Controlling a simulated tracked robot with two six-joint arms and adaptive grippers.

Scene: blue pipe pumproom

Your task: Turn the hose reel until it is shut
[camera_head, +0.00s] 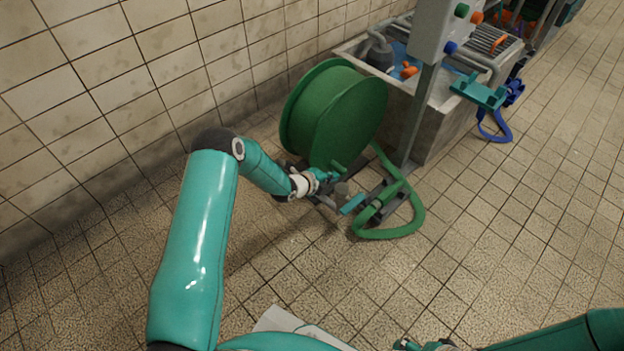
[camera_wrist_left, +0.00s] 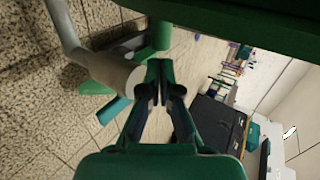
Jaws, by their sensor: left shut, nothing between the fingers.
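The green hose reel (camera_head: 335,110) stands on the floor by the tiled wall. Its drum fills the top edge of the left wrist view (camera_wrist_left: 240,18). A short green handle (camera_head: 338,167) sticks out low on the drum's near face. My left gripper (camera_head: 327,176) is low in front of the reel, close to this handle. In the left wrist view its fingers (camera_wrist_left: 160,68) are shut with nothing between them. A green stub (camera_wrist_left: 160,37) lies just beyond the fingertips; contact cannot be told. My right gripper (camera_head: 425,345) is partly cut off at the bottom edge.
A green hose (camera_head: 415,215) loops on the floor right of the reel. A grey post (camera_head: 424,115) carries a button box (camera_head: 447,30). Behind it is a concrete basin (camera_head: 440,130) with pipes. A blue hose (camera_head: 497,125) hangs further right. The tiled floor in front is mostly clear.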

